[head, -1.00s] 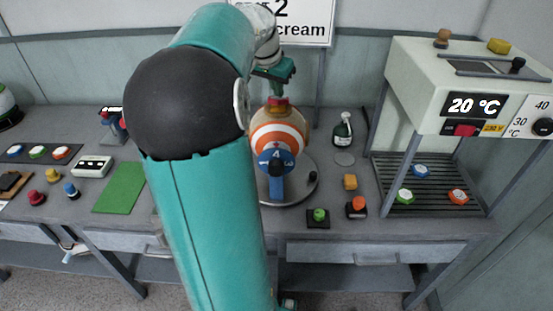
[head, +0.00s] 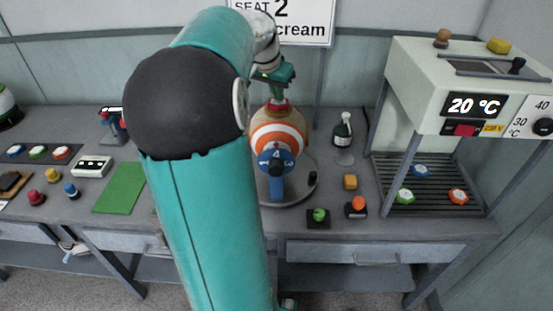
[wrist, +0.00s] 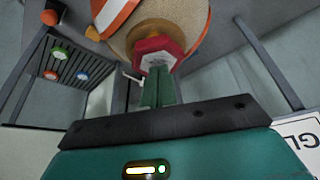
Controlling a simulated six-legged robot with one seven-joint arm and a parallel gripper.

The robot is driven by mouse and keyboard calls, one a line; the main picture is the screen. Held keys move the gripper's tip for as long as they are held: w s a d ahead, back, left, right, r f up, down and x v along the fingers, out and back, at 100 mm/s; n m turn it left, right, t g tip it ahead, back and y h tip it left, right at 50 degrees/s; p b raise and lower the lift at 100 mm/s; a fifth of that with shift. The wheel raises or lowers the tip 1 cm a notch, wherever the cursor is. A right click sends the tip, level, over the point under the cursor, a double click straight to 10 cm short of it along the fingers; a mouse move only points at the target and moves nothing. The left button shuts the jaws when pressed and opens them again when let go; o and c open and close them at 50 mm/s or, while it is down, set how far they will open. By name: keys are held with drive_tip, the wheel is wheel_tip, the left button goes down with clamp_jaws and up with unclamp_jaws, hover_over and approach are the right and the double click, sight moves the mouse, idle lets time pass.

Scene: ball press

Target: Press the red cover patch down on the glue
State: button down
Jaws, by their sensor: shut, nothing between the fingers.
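The red cover patch (head: 281,104) lies on top of the ball (head: 291,128), which has orange, white and tan bands and a blue cap. In the wrist view the red patch (wrist: 157,50) looks six-sided and sits on the ball's tan part (wrist: 140,30). My gripper (head: 278,97) is above the patch with its green fingers pointing down. In the wrist view its fingers (wrist: 158,78) are together, empty, with their tips at the patch's edge; whether they touch it I cannot tell.
The ball rests on a round grey stand (head: 305,188) with a blue clamp (head: 276,183) in front. An oven-like rack (head: 430,185) is farther right.

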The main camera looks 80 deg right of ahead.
wheel_tip(320, 180, up, 9)
idle(1.2)
idle(0.4)
